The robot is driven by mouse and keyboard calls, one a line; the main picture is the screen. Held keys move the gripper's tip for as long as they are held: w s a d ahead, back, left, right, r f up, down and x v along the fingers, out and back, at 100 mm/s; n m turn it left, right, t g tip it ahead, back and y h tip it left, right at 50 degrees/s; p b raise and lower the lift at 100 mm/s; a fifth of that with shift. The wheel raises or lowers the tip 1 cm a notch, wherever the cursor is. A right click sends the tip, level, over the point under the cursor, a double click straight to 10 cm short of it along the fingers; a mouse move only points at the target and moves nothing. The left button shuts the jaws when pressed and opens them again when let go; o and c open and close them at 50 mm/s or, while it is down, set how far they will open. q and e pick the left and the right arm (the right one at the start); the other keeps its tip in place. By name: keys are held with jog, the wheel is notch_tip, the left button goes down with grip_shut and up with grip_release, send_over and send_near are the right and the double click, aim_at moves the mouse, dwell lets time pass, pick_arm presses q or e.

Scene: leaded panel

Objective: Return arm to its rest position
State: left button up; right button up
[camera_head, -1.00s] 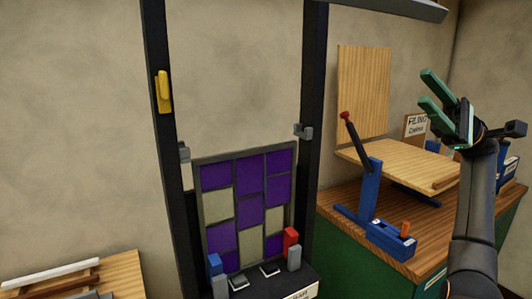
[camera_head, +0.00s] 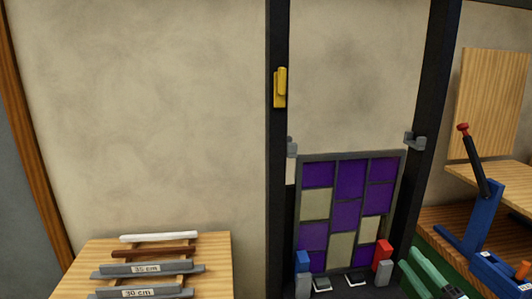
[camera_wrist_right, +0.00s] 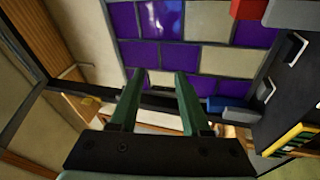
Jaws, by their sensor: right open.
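My right gripper (camera_head: 432,274) shows at the bottom edge of the head view, right of the leaded panel, with green fingers; the rest of the arm is out of frame. In the right wrist view its two fingers (camera_wrist_right: 158,85) stand apart with nothing between them. The leaded panel (camera_head: 346,214), with purple and cream panes, stands upright in a dark frame (camera_head: 278,140); it also shows in the right wrist view (camera_wrist_right: 205,57), beyond the fingertips. My left gripper is not in view.
Red (camera_head: 383,252) and blue (camera_head: 303,261) blocks stand at the panel's foot. A blue lever stand (camera_head: 486,222) is at right. A yellow handle (camera_head: 280,87) is on the frame's post.

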jog(key=s+a+f+m+g+h, duration=0.2)
jog(key=s+f+m+g, duration=0.15)
jog(key=f, duration=0.55)
jog(key=s+a+f+m+g+h, duration=0.15)
jog(key=s+f+m, duration=0.3)
jog(key=f, duration=0.45)
jog(key=s+a+f+m+g, duration=0.2)
jog(key=s+f+g, duration=0.2)
jog(key=s+f, duration=0.4)
jog(key=s+a+f+m+g, duration=0.3)
jog(key=s+f, duration=0.2)
jog(key=s, duration=0.4)
jog(key=a+m+t, duration=0.1)
jog(key=a+m, duration=0.3)
jog(key=a, duration=0.7)
jog(key=shift+w+r+m, duration=0.2)
jog(key=shift+w+m, duration=0.1)
jog(key=shift+m, duration=0.1)
